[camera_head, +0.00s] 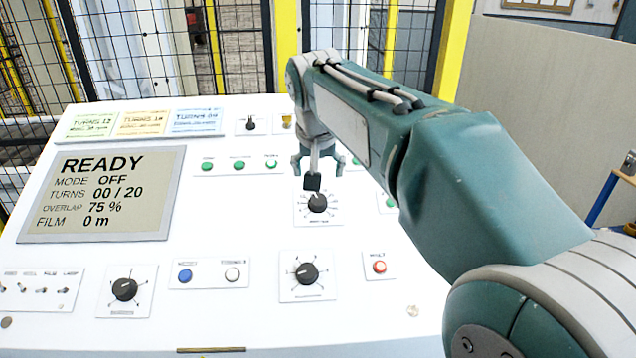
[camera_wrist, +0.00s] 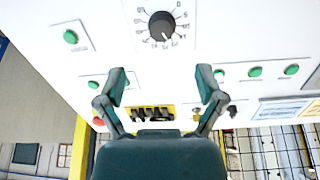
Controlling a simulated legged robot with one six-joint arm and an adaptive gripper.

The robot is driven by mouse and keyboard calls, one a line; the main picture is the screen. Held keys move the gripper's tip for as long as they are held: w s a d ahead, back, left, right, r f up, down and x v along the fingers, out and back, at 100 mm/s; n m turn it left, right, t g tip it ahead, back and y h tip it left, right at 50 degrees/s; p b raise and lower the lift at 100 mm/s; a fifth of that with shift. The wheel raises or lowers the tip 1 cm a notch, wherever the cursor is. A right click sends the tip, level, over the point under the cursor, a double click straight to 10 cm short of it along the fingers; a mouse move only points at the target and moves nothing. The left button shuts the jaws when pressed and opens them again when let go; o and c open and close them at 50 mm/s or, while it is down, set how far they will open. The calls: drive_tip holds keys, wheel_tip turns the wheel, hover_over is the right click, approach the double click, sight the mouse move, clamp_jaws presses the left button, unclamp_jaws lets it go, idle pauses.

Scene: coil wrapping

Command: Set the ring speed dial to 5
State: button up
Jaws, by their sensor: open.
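A black round dial with a numbered scale (camera_head: 317,203) sits on its own white plate in the upper middle of the sloped panel. It also shows at the top of the wrist view (camera_wrist: 162,25). Its caption is too small to read, so I cannot confirm that it is the ring speed dial, nor its exact setting. My gripper (camera_head: 318,172) is just above this dial in the head view. In the wrist view my gripper (camera_wrist: 161,82) has its two fingers spread apart with nothing between them, and the dial lies beyond the fingertips.
Two more black dials stand lower on the panel, one left (camera_head: 124,289) and one right (camera_head: 307,273). A screen (camera_head: 105,193) reads READY, MODE OFF. A red button (camera_head: 379,266) and green buttons (camera_head: 239,165) surround the dials. Yellow-framed mesh fencing (camera_head: 240,60) stands behind.

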sight(318, 198)
drive_tip(key=x, duration=0.7)
drive_tip(key=w+x, duration=0.1)
drive_tip(key=x, duration=0.3)
drive_tip(key=shift+a+r, duration=0.1)
drive_tip(key=c, duration=1.1)
